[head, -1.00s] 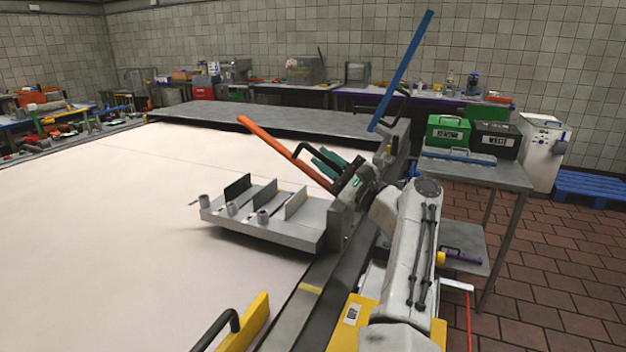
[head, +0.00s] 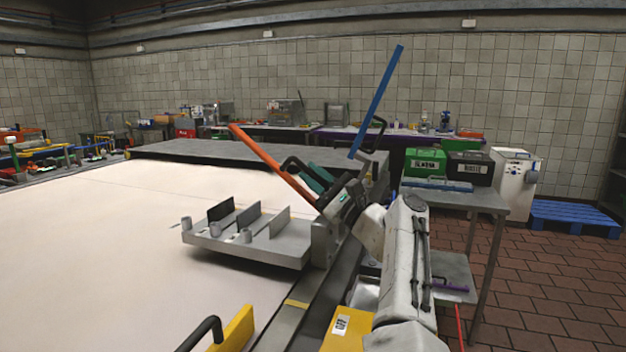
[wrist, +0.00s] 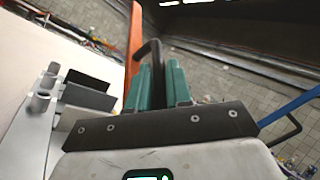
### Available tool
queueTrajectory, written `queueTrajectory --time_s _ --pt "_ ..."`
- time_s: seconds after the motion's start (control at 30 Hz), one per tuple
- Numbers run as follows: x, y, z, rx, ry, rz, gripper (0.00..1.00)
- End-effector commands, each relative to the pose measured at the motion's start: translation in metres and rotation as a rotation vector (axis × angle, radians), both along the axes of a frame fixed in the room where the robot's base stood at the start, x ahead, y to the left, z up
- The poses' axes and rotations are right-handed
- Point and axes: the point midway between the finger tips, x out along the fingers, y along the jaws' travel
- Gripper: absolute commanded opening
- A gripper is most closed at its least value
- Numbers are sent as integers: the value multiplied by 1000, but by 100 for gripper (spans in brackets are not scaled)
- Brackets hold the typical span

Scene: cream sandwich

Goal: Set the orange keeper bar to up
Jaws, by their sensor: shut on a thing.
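The orange keeper bar (head: 268,160) slants up to the left from its hinge block (head: 328,232) beside the pale bed, well short of upright. It also shows in the wrist view (wrist: 136,42), running away from me along the left of my fingers. A black loop handle (head: 296,163) is fixed to the bar. My gripper (head: 312,172), with teal fingers, is shut on this handle, which lies between the fingers in the wrist view (wrist: 151,62). The handle's lower part is hidden by the fingers, and the bar's lower end is partly hidden by my gripper.
A grey fixture with upright plates (head: 240,252) sits left of the hinge. A blue bar (head: 378,100) stands steeply behind. A yellow part with a black handle (head: 235,330) is at the front. A metal table (head: 465,200) with green and black boxes stands right.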

Motion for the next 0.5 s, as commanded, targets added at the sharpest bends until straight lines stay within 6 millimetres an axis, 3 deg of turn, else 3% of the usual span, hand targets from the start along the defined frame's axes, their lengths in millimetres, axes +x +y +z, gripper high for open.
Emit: queueTrajectory --time_s 0.1,0.13,0.3,0.5 --pt "2 -8 -6 -3 8 -15 0" --pt "2 -8 -6 -3 8 -15 21" --pt "2 -7 -6 -3 8 -13 38" --pt "2 -5 -5 -3 7 -9 40"
